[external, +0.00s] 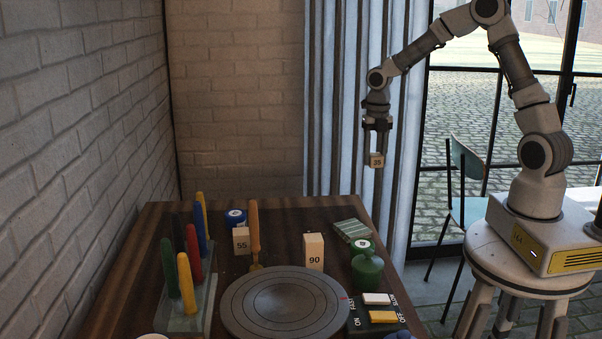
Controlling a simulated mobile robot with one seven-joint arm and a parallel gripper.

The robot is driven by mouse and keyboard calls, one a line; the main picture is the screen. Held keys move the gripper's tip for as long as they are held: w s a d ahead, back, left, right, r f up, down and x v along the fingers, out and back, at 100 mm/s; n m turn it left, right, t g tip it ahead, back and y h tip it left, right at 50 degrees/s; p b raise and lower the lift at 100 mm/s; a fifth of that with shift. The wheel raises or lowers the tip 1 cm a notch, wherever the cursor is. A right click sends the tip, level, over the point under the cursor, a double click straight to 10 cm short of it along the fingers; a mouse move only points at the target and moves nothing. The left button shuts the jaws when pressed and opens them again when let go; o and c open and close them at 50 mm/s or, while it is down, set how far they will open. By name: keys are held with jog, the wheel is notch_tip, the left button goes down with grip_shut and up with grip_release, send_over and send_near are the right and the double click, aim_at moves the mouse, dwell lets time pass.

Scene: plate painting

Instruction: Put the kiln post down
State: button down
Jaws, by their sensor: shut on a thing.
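My gripper (377,146) is shut on a small beige kiln post (376,161) marked 35. It holds the post in the air, well above the back right of the wooden table, touching nothing below. Two other beige posts stand upright on the table. One is marked 55 (241,241), at the back left. The taller one is marked 90 (313,251), right of the middle.
A round grey wheel (285,304) fills the front middle of the table (181,217). A rack (203,305) of coloured handles stands left.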

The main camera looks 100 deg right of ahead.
jog(key=w+a+n, duration=0.4)
jog(key=w+a, duration=0.2)
jog(key=w, duration=0.4)
jog(key=n+b, duration=0.1)
jog(key=n, duration=0.3)
send_over(292, 249)
jog(key=f, duration=0.6)
jog(key=shift+s+d+f, duration=0.1)
jog(key=shift+d+f, duration=0.1)
jog(key=shift+d, duration=0.1)
jog(key=shift+a+f, duration=0.2)
jog(key=shift+f, duration=0.15)
jog(key=shift+f+b, duration=0.45)
jog(key=shift+f, duration=1.35)
jog(key=shift+f, duration=0.1)
jog(key=shift+c, duration=1.7)
grip_release()
